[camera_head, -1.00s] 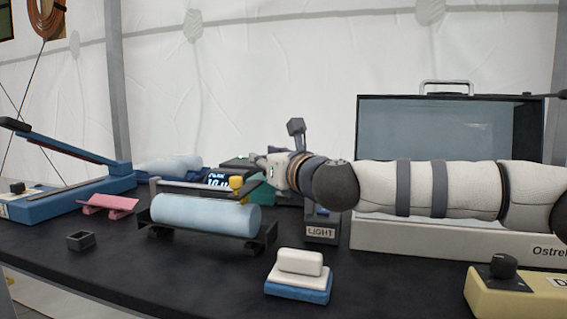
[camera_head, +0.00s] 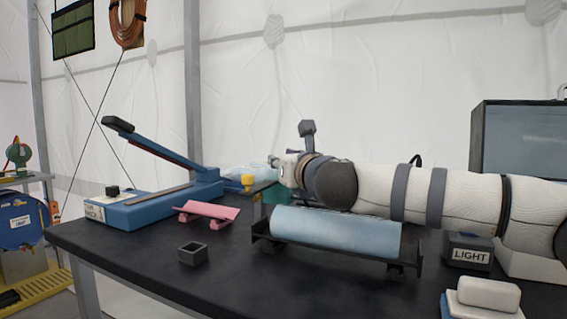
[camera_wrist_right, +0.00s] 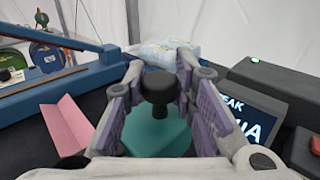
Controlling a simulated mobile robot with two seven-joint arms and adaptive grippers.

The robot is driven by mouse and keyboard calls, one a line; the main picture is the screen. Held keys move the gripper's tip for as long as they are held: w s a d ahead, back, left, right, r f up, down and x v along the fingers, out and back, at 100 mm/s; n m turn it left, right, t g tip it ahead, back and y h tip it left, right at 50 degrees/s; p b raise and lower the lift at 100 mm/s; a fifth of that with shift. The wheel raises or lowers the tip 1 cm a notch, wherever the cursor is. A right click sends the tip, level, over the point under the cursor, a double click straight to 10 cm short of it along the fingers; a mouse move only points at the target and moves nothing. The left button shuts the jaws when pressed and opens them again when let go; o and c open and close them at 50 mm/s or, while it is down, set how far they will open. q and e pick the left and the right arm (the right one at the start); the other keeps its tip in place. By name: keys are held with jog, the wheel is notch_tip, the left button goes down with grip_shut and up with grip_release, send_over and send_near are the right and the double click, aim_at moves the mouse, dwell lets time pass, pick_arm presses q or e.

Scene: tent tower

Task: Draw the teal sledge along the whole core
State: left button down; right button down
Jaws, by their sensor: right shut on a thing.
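The teal sledge (camera_head: 278,194) shows only in part behind the pale blue core in the head view. In the right wrist view its teal body (camera_wrist_right: 155,140) carries a dark round knob (camera_wrist_right: 158,90). My right gripper (camera_head: 280,166) reaches over from the right, and in the wrist view its purple-padded fingers (camera_wrist_right: 160,78) are shut on that knob. A pale blue cylinder (camera_head: 335,230) lies in a dark cradle in front. Whether the sledge touches a core is hidden. My left gripper is not in view.
A blue lever press (camera_head: 165,203), a pink cradle (camera_head: 207,211) and a small dark square cup (camera_head: 192,254) stand at left. A LIGHT box (camera_head: 468,252) and a white-and-blue block (camera_head: 487,298) are at right. A display (camera_wrist_right: 248,115) lies right of the sledge.

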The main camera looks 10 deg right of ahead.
jog(key=shift+a+r, duration=0.1)
jog(key=shift+r, duration=0.05)
jog(key=c, duration=1.7)
grip_release()
jog(key=o, duration=0.4)
jog(key=shift+w+a, duration=0.15)
jog(key=s, duration=0.4)
jog(key=s+d, duration=0.1)
jog(key=s, duration=0.3)
jog(key=s+d, duration=0.1)
jog(key=s, duration=0.3)
jog(key=shift+d, duration=0.2)
